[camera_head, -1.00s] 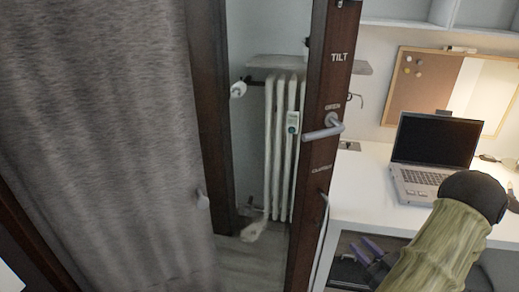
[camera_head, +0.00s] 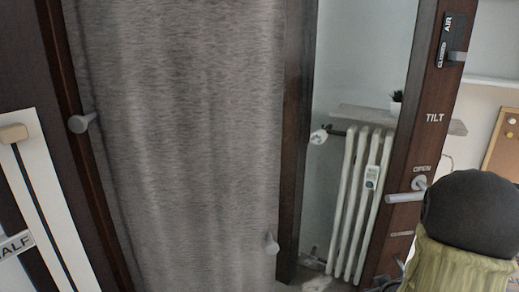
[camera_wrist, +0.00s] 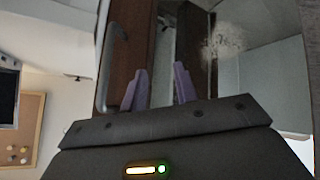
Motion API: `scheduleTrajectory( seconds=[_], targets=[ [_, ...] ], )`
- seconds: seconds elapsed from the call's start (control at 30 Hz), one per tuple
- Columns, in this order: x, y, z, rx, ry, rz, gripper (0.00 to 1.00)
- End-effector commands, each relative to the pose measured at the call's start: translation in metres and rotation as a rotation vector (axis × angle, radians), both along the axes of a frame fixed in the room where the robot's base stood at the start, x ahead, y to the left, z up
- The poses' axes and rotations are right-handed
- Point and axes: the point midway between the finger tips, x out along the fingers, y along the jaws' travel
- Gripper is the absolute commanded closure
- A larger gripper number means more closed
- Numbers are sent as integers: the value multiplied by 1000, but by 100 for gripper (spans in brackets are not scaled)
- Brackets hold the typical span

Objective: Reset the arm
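My gripper (camera_wrist: 160,68) shows in the wrist view with its two purple fingers apart and nothing between them. Beyond the fingers are a brown wooden door frame, a grey door handle (camera_wrist: 112,50) to the left and a pale wall. In the head view my arm, with a dark rounded joint and olive covering, fills the lower right corner. It covers part of the open wooden door (camera_head: 415,150). My fingers cannot be made out in the head view.
The door's handle (camera_head: 405,197) is close to my arm. A white radiator (camera_head: 355,200) stands behind the door, below a shelf (camera_head: 365,117) with a small potted plant (camera_head: 397,102). A grey curtain-like panel (camera_head: 185,140) fills the centre left. A corkboard (camera_wrist: 27,120) shows in the wrist view.

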Motion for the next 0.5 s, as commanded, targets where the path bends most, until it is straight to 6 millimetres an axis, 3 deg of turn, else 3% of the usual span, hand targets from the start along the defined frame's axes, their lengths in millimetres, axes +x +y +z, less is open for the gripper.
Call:
scheduleTrajectory(
  seconds=[0.13, 0.3, 0.5],
  targets=[
    [-7, 50, 13, 23, 120, -40, 70],
    [-32, 105, 23, 80, 260, -84, 70],
    [-65, 156, 31, 147, 390, -101, 70]
  ],
)
